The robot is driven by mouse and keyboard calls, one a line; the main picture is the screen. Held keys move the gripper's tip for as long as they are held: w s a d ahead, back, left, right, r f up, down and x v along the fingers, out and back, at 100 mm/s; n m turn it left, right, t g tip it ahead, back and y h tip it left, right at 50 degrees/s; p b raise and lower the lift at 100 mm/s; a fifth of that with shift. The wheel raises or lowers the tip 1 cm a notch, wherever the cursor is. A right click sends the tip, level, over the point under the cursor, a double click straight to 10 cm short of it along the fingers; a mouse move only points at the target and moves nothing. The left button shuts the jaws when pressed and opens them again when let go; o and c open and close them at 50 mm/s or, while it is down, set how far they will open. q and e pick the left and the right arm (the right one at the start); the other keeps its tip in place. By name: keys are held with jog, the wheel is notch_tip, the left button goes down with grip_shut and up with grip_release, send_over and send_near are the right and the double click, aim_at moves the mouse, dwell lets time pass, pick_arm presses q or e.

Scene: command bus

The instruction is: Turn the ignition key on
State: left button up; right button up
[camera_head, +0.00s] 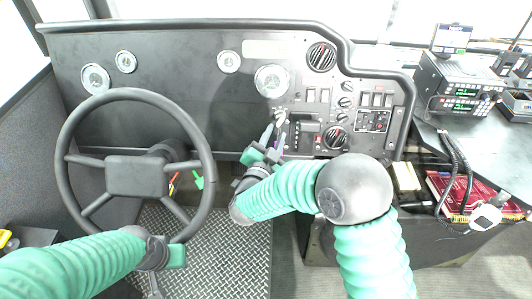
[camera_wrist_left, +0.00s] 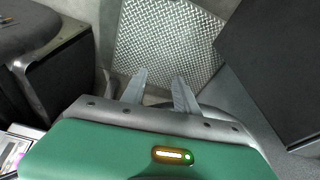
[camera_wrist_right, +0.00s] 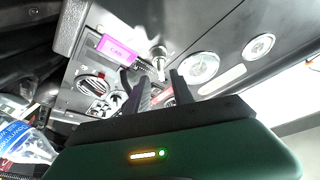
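The ignition key (camera_wrist_right: 158,62) is a silver piece on the dark dashboard panel in the right wrist view. A pink tag marked CAB (camera_wrist_right: 117,49) shows beside it. In the head view the ignition key (camera_head: 280,113) is small, just below the large gauge. My right gripper (camera_head: 276,129) reaches up to the panel there. In the right wrist view its two dark fingers are apart, and the key shows in the line of the gap, near the fingertips; I see no grip on it. My left gripper (camera_wrist_left: 158,82) is open and empty, pointing down over the floor.
A steering wheel (camera_head: 137,176) stands left of my right gripper, close to my left wrist. Gauges, switches and round vents (camera_head: 322,57) cover the panel. A radio (camera_head: 459,88) and cables are on the right-hand console. The metal floor plate (camera_head: 228,252) is clear.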

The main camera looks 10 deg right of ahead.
jog(key=p+v, duration=0.1)
jog(key=v, duration=1)
jog(key=shift+f, duration=0.2)
jog(key=shift+w, duration=0.15)
